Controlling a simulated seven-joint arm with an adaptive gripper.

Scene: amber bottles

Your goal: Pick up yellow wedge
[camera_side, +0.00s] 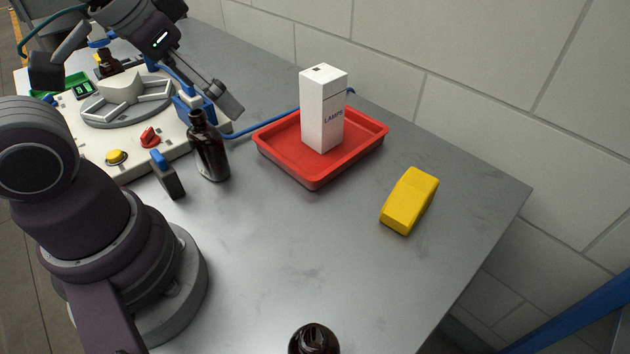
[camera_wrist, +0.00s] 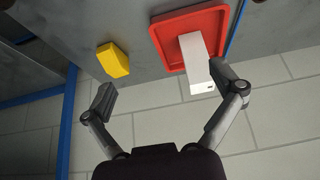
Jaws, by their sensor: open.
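The yellow wedge (camera_side: 410,200) lies alone on the grey table, right of the red tray, in the side view. In the wrist view the yellow wedge (camera_wrist: 113,60) shows in the upper left, beyond the left finger. My gripper (camera_wrist: 165,84) is open, its fingers spread wide with nothing between them. In the side view my gripper (camera_side: 137,84) is at the upper left, over the white board and well away from the wedge. The wedge is fully in sight in the side view.
A red tray (camera_side: 279,161) holds an upright white box (camera_side: 323,115). A dark bottle (camera_side: 208,147) stands left of the tray, and another bottle (camera_side: 314,340) is at the bottom edge. The white board (camera_side: 128,160) fills the table's left. Bare table surrounds the wedge; a wall is behind.

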